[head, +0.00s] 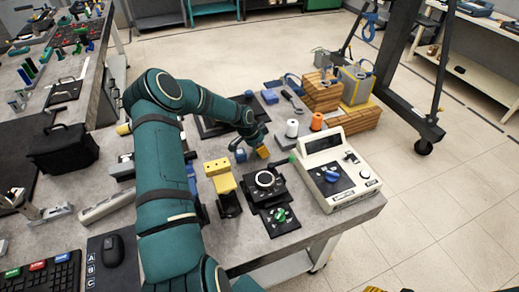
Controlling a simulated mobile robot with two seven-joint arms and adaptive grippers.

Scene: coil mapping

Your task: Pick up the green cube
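My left arm comes up from the bottom left of the middle and bends over the workbench. Its gripper (249,146) is low over the bench, with its fingers appearing spread apart. A small blue block (240,156) and a small orange block (263,153) show right at the fingers. I cannot tell whether they touch. I see no clear green cube; the spot under the gripper is partly hidden. A green knob (281,215) sits on a black plate nearer the front.
A yellow block on a black stand (218,167), a black round-topped device (265,181) and a cream instrument (338,172) stand near the gripper. White (292,128) and orange (316,121) spools and wooden crates (321,92) are behind. Open floor lies right.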

